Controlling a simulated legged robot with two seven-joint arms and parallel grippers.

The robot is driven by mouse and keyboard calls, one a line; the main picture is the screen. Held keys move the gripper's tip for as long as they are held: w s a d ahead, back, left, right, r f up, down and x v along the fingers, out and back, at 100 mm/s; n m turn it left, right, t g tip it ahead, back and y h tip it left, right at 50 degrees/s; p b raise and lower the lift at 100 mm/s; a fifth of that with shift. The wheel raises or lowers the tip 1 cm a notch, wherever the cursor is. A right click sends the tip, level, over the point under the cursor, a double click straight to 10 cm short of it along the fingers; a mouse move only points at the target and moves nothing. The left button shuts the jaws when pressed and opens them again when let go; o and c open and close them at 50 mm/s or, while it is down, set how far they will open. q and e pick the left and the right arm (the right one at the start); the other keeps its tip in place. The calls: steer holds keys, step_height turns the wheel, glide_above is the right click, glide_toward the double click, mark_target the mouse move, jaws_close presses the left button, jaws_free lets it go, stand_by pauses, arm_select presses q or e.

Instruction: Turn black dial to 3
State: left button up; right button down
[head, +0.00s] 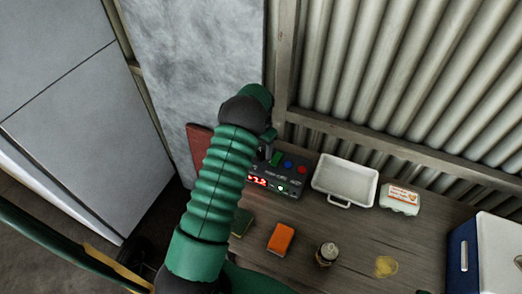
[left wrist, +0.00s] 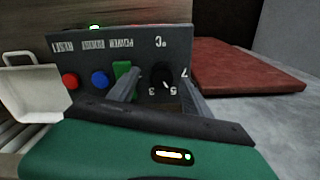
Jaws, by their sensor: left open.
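The control box (head: 285,176) stands on the wooden bench against the wall; it also fills the middle of the left wrist view (left wrist: 120,55). The black dial (left wrist: 162,73) is on its face, with the numbers 3, 5 and 7 visible around it. Its pale mark seems to point near 5. My left gripper (left wrist: 160,95) is open, one finger to each side of the dial, apart from it as far as I can tell. In the head view my left gripper (head: 268,147) is at the box and hides the dial. My right gripper is not seen.
On the box are a green switch (left wrist: 122,72), a blue button (left wrist: 100,78) and a red button (left wrist: 70,81). A white tray (head: 345,181), an egg-carton-like box (head: 400,199), an orange sponge (head: 281,239) and a small jar (head: 327,254) are on the bench. A red board (left wrist: 240,68) lies beside the box.

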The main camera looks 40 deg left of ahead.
arm_select(q)
steer(key=shift+w+a+f, duration=0.15)
steer(key=shift+w+f, duration=0.05)
steer(key=shift+f, duration=0.45)
steer(key=shift+w+a+f, duration=0.1)
steer(key=shift+w+f, duration=0.05)
steer(key=shift+f, duration=0.45)
steer(key=shift+a+f, duration=0.15)
steer(key=shift+s, duration=0.2)
steer(key=shift+r, duration=0.2)
steer(key=shift+c, duration=1.2)
steer(key=shift+d, duration=0.3)
steer(key=c, duration=0.7)
steer(key=shift+c, duration=1.3)
steer(key=shift+a, duration=0.1)
jaws_close()
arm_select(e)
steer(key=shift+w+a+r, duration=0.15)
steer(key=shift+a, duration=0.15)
